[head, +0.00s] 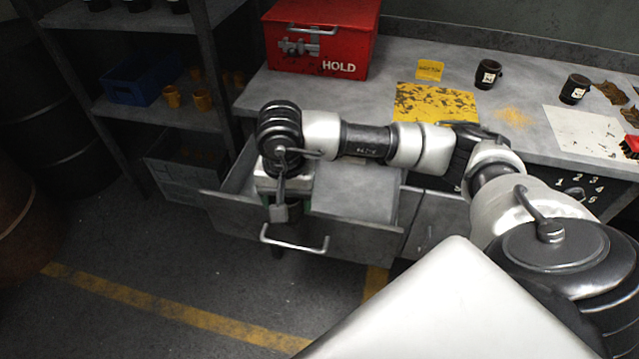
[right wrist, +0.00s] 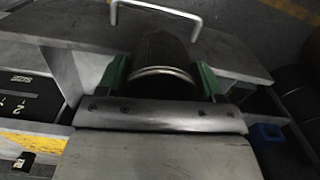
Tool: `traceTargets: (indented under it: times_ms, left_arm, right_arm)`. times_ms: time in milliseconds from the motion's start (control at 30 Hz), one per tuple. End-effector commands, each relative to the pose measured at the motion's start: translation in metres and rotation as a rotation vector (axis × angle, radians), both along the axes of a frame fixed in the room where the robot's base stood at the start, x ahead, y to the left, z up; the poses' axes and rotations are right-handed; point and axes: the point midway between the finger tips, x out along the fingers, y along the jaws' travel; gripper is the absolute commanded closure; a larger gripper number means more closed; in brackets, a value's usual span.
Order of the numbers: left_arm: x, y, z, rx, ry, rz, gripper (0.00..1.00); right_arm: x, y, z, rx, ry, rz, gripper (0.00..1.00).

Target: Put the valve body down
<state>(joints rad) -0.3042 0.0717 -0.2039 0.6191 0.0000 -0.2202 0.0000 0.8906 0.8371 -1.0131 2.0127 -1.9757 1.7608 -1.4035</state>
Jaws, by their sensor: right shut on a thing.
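My right gripper (head: 285,228) hangs over the left part of an open grey drawer (head: 365,243), pointing down. In the right wrist view, the green-edged fingers of the gripper (right wrist: 164,82) are shut on the valve body (right wrist: 165,52), a dark round part with a shiny ring. In the head view my wrist and gripper hide most of the valve body. I cannot tell whether it touches the drawer. My left gripper is not in view.
The bench (head: 345,105) holds a red HOLD box (head: 320,38), a stained yellow sheet (head: 437,103) and two dark labelled parts (head: 488,73). A shelf with a blue bin (head: 140,80) stands left. The drawer handle (head: 295,243) sticks out in front.

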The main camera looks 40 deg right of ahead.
Motion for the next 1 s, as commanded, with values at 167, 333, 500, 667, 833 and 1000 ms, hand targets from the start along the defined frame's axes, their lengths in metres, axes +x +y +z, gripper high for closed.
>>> traceTargets:
  times_ms: [167, 333, 500, 667, 833, 1000]
  left_arm:
    - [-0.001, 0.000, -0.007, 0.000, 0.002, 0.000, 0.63]
    - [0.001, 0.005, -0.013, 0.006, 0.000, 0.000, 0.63]
    - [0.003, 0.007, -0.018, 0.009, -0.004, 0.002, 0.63]
    - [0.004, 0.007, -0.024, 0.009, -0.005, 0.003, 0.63]
    - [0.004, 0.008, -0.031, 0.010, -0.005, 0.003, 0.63]
    - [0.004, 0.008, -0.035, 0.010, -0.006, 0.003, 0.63]
  right_arm:
    - [0.019, -0.012, 0.005, 0.003, -0.008, -0.346, 0.71]
    - [0.036, -0.027, 0.003, 0.010, -0.011, -0.729, 0.71]
    - [0.052, -0.044, -0.005, 0.021, -0.014, -1.118, 0.71]
    - [0.066, -0.062, -0.015, 0.030, -0.012, -1.519, 0.71]
    - [0.078, -0.086, -0.027, 0.031, -0.003, -1.986, 0.71]
    - [0.085, -0.104, -0.036, 0.027, 0.004, -2.335, 0.71]
